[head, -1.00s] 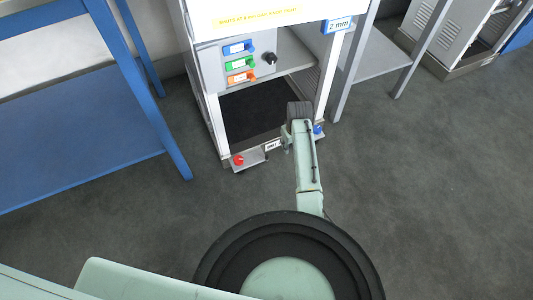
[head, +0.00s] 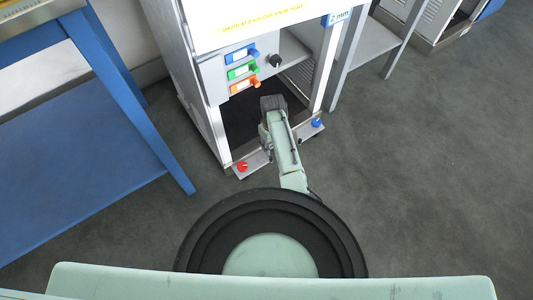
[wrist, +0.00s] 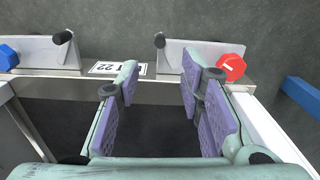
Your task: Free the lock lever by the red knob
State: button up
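The red knob (wrist: 231,67) is at the right end of a grey metal plate (wrist: 198,60) in the wrist view. A short lever with a black round tip (wrist: 159,40) stands at that plate's left end, likely the lock lever. In the head view the red knob (head: 242,167) is at the frame's lower left front corner. My gripper (wrist: 158,78) is open, with purple pads apart and nothing between them. It is over the front sill, its right finger near the red knob's plate.
A matching plate has a blue knob (wrist: 8,57) and black-tipped lever (wrist: 62,38). A label (wrist: 115,68) sits between the plates. The dispenser frame (head: 203,105) has coloured tabs and a black dial (head: 275,60). A blue table (head: 130,95) stands left; open floor lies right.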

aim_at(271, 157)
notch_tip(271, 157, down, 10)
jog(key=b, duration=0.2)
jog(key=shift+b, duration=0.3)
jog(key=shift+c, duration=0.4)
grip_shut()
